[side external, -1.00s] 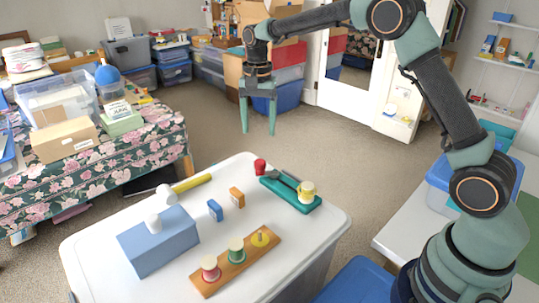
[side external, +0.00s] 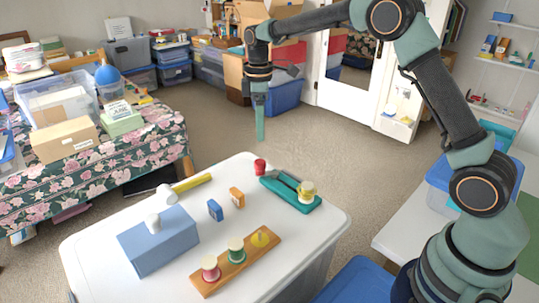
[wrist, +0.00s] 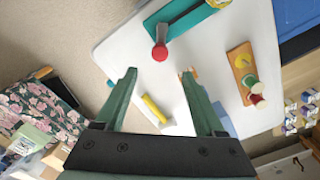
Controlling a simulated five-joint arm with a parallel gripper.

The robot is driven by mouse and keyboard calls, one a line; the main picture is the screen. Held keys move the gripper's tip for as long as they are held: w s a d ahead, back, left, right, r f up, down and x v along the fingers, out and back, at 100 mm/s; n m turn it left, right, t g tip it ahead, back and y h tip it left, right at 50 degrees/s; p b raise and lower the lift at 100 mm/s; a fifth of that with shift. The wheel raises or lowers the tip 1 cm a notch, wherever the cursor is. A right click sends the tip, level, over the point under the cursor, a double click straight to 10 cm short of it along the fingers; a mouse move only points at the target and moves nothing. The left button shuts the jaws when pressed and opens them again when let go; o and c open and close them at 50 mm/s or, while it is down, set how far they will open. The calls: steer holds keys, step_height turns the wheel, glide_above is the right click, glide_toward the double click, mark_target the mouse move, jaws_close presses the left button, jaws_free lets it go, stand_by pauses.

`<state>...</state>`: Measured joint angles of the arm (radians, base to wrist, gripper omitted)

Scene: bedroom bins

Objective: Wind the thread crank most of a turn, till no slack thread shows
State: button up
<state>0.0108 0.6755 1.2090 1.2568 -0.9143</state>
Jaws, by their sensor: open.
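The teal base (side external: 277,193) of what looks like the thread crank lies on the white table's far right part. It carries a dark bar (side external: 285,180) and a cream spool (side external: 307,189); a red knob (side external: 260,167) stands at its left end. In the wrist view the red knob (wrist: 160,51) is ahead of the jaws, beside the teal base (wrist: 205,12). I cannot make out any thread. My gripper (side external: 261,138) hangs above and beyond the table's far edge, pointing down, apart from the knob. In the wrist view it (wrist: 159,72) is open and empty.
On the white table (side external: 110,235) are a blue box (side external: 160,248) with a white knob, a yellow-handled mallet (side external: 193,184), a blue block (side external: 215,211), an orange block (side external: 237,197) and a wooden rack (side external: 208,286) with spools. A flowered bed (side external: 100,160) stands at left.

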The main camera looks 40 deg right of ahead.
mark_target(260, 161)
step_height(260, 161, down, 12)
steer(key=n, duration=0.2)
steer(key=shift+f+n, duration=0.1)
steer(key=shift+n, duration=0.2)
stand_by(0.3)
jaws_close()
